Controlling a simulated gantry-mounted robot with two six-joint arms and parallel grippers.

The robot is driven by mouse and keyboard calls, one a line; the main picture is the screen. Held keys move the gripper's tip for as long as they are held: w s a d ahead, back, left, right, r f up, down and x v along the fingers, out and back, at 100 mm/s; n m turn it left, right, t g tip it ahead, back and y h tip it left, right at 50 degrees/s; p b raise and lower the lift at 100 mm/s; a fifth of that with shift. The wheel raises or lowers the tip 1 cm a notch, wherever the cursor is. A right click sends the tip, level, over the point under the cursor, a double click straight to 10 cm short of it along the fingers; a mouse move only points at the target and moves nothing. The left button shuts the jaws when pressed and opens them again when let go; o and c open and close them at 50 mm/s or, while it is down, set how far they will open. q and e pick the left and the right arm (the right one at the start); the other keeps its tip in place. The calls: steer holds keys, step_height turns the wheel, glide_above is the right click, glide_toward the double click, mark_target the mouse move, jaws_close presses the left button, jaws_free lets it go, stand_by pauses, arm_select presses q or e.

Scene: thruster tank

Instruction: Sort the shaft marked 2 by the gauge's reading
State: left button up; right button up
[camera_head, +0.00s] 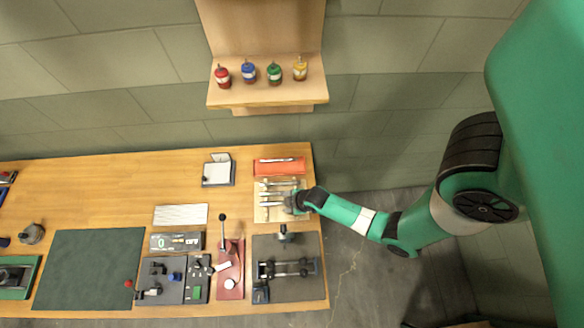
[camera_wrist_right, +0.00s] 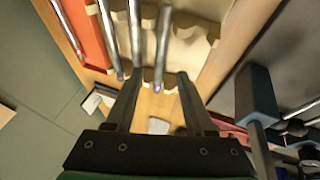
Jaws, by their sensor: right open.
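A cream rack (camera_head: 262,215) near the table's right end holds several metal shafts lying side by side. My right gripper (camera_head: 294,202) is at the rack's right edge. In the right wrist view my right gripper (camera_wrist_right: 160,80) is open, and one shaft (camera_wrist_right: 163,45) has its end between the fingertips, with a small bluish spot on it. I cannot see either finger touching it. No number can be read on any shaft. My left gripper is not in view.
A red-orange tray (camera_head: 291,166) with a shaft-like piece lies behind the rack. A dark fixture plate (camera_head: 300,293) is in front of it. A red stand with a lever (camera_head: 231,282) is left of that plate. A green mat (camera_head: 90,268) lies clear at the left.

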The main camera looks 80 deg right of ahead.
steer(key=p+v, duration=0.2)
steer(key=v, duration=0.6)
steer(key=shift+r, duration=0.2)
stand_by(0.3)
